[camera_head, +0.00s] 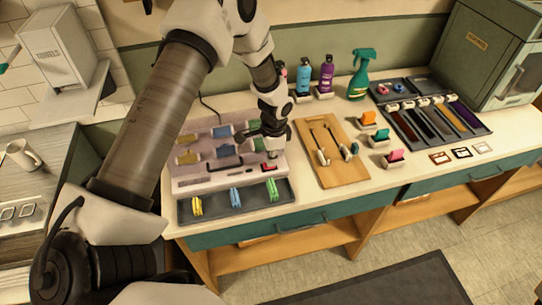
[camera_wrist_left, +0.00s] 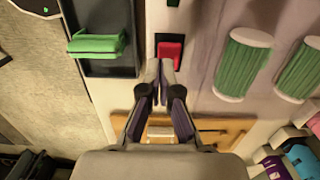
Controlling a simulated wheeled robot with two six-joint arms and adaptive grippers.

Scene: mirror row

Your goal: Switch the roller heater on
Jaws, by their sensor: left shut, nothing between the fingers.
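The roller heater (camera_head: 203,181) is a pale, low box on the counter with rows of coloured rollers on top. A red rocker switch (camera_wrist_left: 170,54) in a dark frame shows in the wrist view; its red (camera_head: 270,167) also shows at the heater's right front in the head view. My left gripper (camera_head: 271,153) points down over that corner. In the wrist view its shut, empty fingertips (camera_wrist_left: 160,72) are right beside the red rocker. I cannot tell whether they touch it. Two green rollers (camera_wrist_left: 242,63) are to the right there. My right gripper is not in view.
A dark tray (camera_head: 224,211) with coloured clips lies in front of the heater. A wooden board (camera_head: 337,172) with tools is close on the right. Bottles (camera_head: 326,76) and a green sprayer (camera_head: 362,75) stand behind. Some bare counter lies at the right.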

